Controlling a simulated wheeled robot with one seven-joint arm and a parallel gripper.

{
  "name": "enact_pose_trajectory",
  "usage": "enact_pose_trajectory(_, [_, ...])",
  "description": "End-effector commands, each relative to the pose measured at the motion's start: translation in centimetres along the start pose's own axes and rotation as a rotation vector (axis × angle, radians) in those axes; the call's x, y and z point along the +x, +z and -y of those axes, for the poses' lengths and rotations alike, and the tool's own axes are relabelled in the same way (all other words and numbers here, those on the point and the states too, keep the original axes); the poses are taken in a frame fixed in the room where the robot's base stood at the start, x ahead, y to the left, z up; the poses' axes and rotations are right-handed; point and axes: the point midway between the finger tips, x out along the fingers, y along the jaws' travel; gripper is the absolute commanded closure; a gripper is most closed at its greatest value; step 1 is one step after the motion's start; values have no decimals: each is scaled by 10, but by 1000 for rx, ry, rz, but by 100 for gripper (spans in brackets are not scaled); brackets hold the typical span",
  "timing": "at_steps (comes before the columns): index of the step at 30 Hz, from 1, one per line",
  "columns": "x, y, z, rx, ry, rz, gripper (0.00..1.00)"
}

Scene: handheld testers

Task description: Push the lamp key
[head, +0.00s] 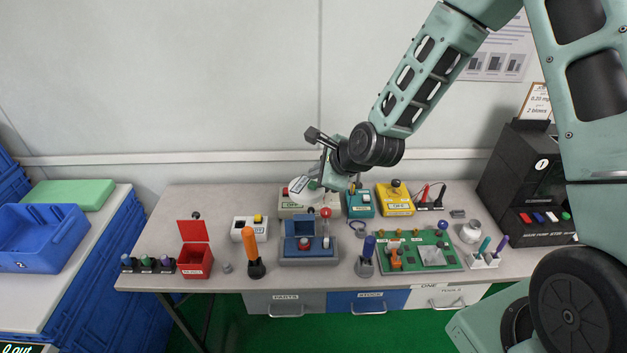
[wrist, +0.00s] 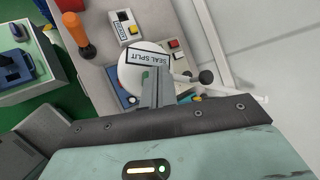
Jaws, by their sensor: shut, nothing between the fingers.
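No part is clearly marked as the lamp key, so I cannot tell which button it is. A teal box (head: 360,203) with small buttons stands behind the centre. A pale green-grey box (head: 293,209) with a red button is partly hidden behind my gripper. My gripper (wrist: 153,75) is shut and empty, above the back middle of the bench.
A blue tester (head: 310,254) with a red-topped lever stands at the front centre. A green circuit board (head: 440,258), yellow box (head: 396,206) and black machine (head: 512,190) lie right. The wall is close behind.

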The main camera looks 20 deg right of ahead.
Motion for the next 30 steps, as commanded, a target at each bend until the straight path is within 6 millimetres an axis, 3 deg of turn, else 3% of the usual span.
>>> enact_pose_trajectory(15, [-37, 26, 27, 0, -1, 0, 100])
enact_pose_trajectory(30, [-37, 27, 27, 0, 0, 0, 100])
